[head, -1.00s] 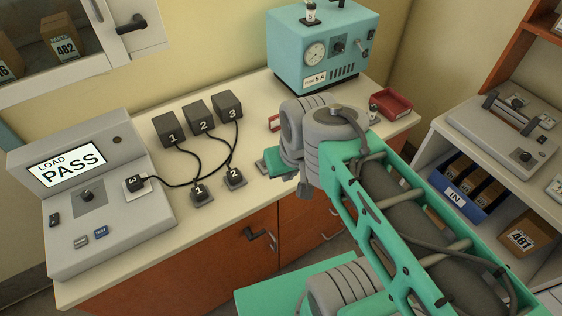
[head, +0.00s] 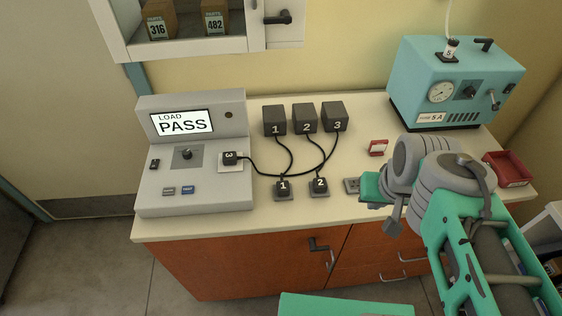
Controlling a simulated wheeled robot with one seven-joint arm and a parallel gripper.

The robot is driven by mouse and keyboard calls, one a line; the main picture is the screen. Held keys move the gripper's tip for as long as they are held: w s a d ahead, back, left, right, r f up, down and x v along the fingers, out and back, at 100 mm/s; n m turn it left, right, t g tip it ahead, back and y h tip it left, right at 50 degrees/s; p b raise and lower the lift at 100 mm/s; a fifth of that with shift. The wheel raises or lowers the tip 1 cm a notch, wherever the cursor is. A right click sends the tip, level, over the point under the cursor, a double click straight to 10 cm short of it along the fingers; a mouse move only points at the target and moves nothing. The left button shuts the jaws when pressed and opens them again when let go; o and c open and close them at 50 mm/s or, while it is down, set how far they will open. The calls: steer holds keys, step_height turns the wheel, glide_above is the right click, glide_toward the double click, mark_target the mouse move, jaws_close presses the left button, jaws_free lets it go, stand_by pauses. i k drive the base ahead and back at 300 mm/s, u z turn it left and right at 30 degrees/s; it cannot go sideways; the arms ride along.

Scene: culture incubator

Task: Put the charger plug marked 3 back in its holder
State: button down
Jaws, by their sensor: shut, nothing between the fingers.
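The charger plug marked 3 (head: 231,158) is a small black block. It sits in the white socket plate on the right side of the grey load tester, with its cable running right to the black charger box 3 (head: 334,115). Plugs 1 (head: 283,187) and 2 (head: 319,185) sit in their holders near the counter's front edge. To their right is an empty grey holder (head: 352,185), partly hidden by my wrist. My gripper (head: 392,222) is shut and empty at the counter's front edge, well right of plug 3; its tips show poorly.
The tester (head: 160,190) reads "LOAD PASS". Black cables cross the counter between boxes and plugs. A small red item (head: 378,147), a teal machine (head: 440,85) and a red tray (head: 508,168) stand at the right. A wall cabinet (head: 190,45) hangs above.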

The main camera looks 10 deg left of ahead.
mark_target(229, 158)
steer(key=u, duration=0.55)
steer(key=k, duration=0.65)
steer(key=u, duration=0.8)
steer(key=i, duration=0.5)
steer(key=u, duration=1)
steer(key=i, duration=0.75)
steer(key=u, duration=0.65)
